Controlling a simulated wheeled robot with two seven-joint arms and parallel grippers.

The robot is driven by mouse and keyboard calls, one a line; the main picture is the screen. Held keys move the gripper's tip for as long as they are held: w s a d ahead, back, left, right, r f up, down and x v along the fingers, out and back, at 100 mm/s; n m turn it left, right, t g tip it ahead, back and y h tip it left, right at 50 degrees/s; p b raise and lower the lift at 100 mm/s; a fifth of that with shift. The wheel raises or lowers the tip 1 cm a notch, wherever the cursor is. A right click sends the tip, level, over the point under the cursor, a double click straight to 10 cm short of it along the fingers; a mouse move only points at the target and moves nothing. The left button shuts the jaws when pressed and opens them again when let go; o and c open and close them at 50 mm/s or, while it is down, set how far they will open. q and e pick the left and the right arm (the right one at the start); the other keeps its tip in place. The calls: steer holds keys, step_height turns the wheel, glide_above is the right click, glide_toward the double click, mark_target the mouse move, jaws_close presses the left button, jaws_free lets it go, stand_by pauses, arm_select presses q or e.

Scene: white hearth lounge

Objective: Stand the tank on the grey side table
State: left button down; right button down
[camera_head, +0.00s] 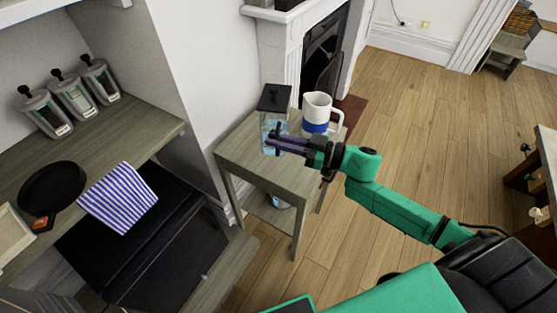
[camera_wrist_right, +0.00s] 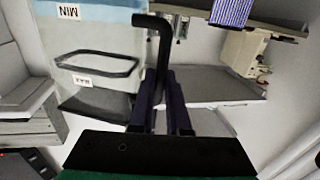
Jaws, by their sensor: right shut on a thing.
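The tank (camera_head: 269,117) is a clear box with a black lid and pale blue water low inside. In the head view it is upright over the grey side table (camera_head: 241,152); whether its base touches the top cannot be told. In the right wrist view the tank (camera_wrist_right: 100,45) appears upside down, with MIN and MAX labels. My right gripper (camera_head: 271,142) is shut on the tank's black handle; its fingers (camera_wrist_right: 166,90) close around the handle in the wrist view. My left gripper is not in view.
A white and blue jug (camera_head: 317,112) stands on the side table, close right of the tank. The table's near left top is bare. A fireplace (camera_head: 292,45) is behind. At left a counter holds canisters (camera_head: 72,95), a black pan (camera_head: 52,187) and a striped cloth (camera_head: 118,198).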

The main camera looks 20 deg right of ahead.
step_height(320, 180, down, 9)
steer(key=b, duration=0.1)
steer(key=shift+r, duration=0.2)
steer(key=c, duration=0.9)
jaws_free()
steer(key=v, duration=1.2)
steer(key=s+d+f+m+t+h, duration=0.1)
steer(key=d+f+m+h, duration=0.2)
steer(key=d+f+h, duration=0.55)
steer(key=s+d+f+m+h, duration=0.1)
steer(key=d+f+m+h, duration=0.25)
steer(key=f, duration=0.95)
steer(key=s+a+f+m+g+h, duration=0.2)
steer(key=s+f+g, duration=0.4)
steer(key=s+f, duration=0.9)
steer(key=s+a+f+g+p, duration=0.1)
steer(key=s+a+f+g, duration=0.1)
steer(key=s, duration=0.4)
steer(key=s+a+f+g+p, duration=0.1)
steer(key=s+a+f+g, duration=0.2)
steer(key=s+a, duration=0.4)
steer(key=shift+f, duration=0.8)
